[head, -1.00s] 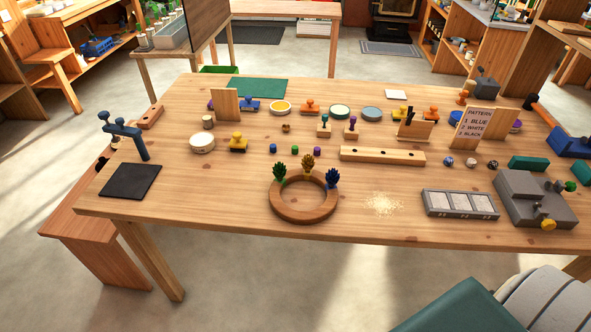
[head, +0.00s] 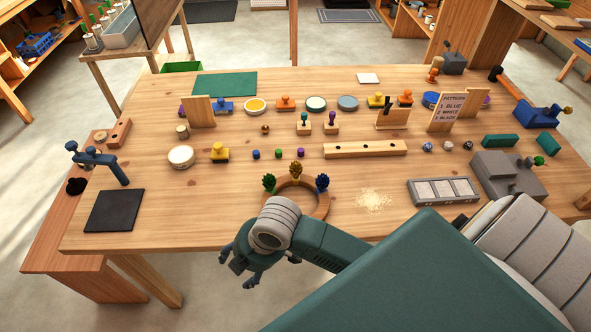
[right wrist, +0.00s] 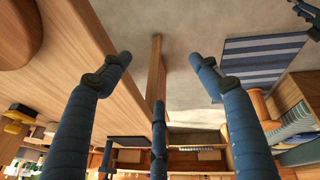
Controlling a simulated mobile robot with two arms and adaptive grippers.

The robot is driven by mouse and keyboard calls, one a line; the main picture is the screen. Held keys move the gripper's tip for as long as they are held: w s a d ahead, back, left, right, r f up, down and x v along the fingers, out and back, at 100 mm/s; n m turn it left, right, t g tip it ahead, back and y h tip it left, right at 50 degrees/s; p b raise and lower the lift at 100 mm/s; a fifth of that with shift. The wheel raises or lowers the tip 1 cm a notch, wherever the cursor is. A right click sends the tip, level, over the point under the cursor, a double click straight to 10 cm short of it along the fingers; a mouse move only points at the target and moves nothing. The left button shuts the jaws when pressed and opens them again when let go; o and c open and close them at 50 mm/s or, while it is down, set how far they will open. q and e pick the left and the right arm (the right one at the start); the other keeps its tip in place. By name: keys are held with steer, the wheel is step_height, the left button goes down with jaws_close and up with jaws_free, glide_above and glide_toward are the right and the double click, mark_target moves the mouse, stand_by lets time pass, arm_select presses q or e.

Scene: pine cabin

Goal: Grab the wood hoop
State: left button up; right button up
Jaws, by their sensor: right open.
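The wood hoop (head: 324,205) lies flat near the front edge of the table in the head view. Green, gold and blue cone-shaped pieces stand on its far side. My right wrist and forearm cover its near left part. My right gripper (head: 254,268) is in front of the table edge, on the near side of the hoop, pointing down and left. Its fingers are spread and empty. In the right wrist view the open gripper (right wrist: 160,75) shows three blue fingers with nothing between them. My left gripper is not in view.
The wooden table (head: 170,215) has bare room left of the hoop, up to a black pad (head: 114,211). Pale shavings (head: 373,200) and a grey three-panel tray (head: 443,191) lie to the right. A drilled wooden bar (head: 365,149) and several stamps stand behind.

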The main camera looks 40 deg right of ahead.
step_height(320, 180, up, 3)
steer(key=w+n, duration=0.3)
steer(key=n, duration=0.3)
steer(key=n+g+h, duration=0.2)
steer(key=n+h, duration=0.1)
steer(key=n, duration=0.8)
glide_toward(265, 204)
steer(key=f, duration=0.1)
steer(key=f+p, duration=0.1)
steer(key=f, duration=0.1)
steer(key=shift+s+a+f, duration=0.2)
steer(key=shift+a+f, duration=0.1)
steer(key=shift+a, duration=0.05)
steer(key=shift+d+f+p, duration=0.1)
steer(key=shift+f+p, duration=0.45)
steer(key=f, duration=0.2)
steer(key=f+p, duration=0.1)
steer(key=shift+w+d+f, duration=0.15)
steer(key=shift+w+f, duration=0.25)
steer(key=shift+f, duration=0.25)
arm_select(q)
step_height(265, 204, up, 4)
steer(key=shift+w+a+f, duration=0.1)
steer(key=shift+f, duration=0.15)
arm_select(e)
steer(key=shift+c, duration=0.5)
